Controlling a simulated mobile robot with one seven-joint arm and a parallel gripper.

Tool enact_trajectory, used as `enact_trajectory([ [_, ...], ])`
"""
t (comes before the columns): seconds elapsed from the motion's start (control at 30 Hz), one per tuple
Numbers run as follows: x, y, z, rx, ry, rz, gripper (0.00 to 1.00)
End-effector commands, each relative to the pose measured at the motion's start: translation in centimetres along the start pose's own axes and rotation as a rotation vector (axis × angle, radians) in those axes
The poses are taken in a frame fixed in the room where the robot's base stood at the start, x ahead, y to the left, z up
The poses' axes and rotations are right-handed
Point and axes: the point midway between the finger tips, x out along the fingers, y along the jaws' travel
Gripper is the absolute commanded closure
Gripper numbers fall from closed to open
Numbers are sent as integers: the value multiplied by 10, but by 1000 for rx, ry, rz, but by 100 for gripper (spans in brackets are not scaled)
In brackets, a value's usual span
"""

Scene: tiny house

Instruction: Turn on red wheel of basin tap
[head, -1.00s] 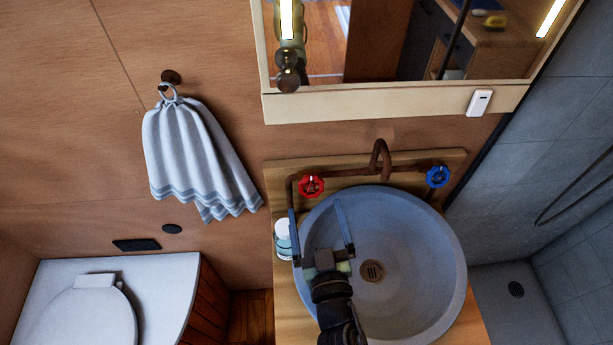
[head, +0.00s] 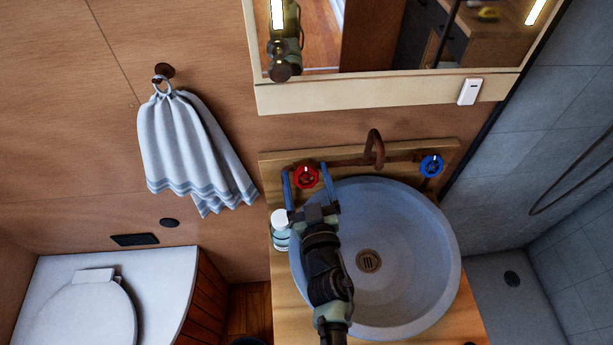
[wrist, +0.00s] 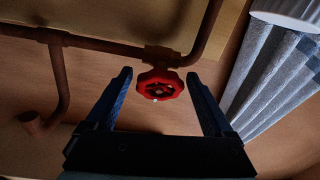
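The red wheel (head: 305,177) sits on the left of the brown pipe tap (head: 372,150) above the round grey basin (head: 420,255). My gripper (head: 307,180) is open, with one finger on each side of the red wheel in the head view. In the wrist view the red wheel (wrist: 160,85) lies between the two blue fingertips (wrist: 160,75), with a gap on both sides. I cannot tell how deep the fingers reach around it. The blue wheel (head: 431,165) is on the tap's right.
A bottle (head: 280,229) stands on the wooden counter just left of my gripper. A striped towel (head: 190,145) hangs on the wall at left. The mirror (head: 390,80) is above the tap. The basin bowl is empty.

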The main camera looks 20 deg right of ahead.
Motion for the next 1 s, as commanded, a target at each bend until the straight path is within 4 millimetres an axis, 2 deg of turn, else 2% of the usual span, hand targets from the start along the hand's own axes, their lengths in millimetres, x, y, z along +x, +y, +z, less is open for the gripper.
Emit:
enact_trajectory([
  [0.03, 0, 0, 0, 0, 0, 0, 24],
  [0.3, 0, 0, 0, 0, 0, 0, 73],
  [0.4, 0, 0, 0, 0, 0, 0, 86],
  [0.67, 0, 1, -2, -34, -2, -16, 86],
  [1.0, 0, 3, -6, -226, -3, -110, 87],
])
